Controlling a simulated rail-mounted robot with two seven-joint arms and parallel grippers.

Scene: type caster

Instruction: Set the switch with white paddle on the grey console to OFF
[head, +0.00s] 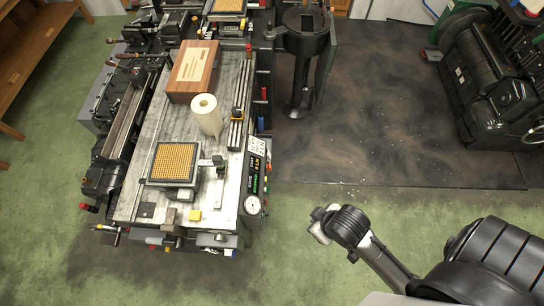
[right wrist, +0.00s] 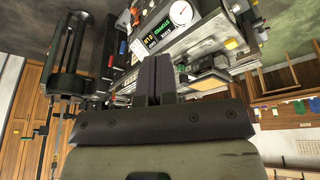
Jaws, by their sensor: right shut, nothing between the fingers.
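A narrow dark control panel (head: 255,172) with green lettering and a round white gauge (head: 252,205) runs along the right front edge of the machine bench. This may be the console; I cannot make out a switch with a white paddle on it. The gauge (right wrist: 181,13) and the lettered panel (right wrist: 158,36) also show upside down in the right wrist view. My right gripper (head: 320,226) is to the right of the bench front, apart from it. Its fingers (right wrist: 155,78) are together and empty in the right wrist view. My left gripper is out of view.
A paper roll (head: 206,114), a wooden box (head: 193,71) and a tray of type (head: 174,162) sit on the bench (head: 222,180). A dark round-topped stand (head: 304,40) is behind. Green floor (head: 310,270) lies open between the bench and my right arm.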

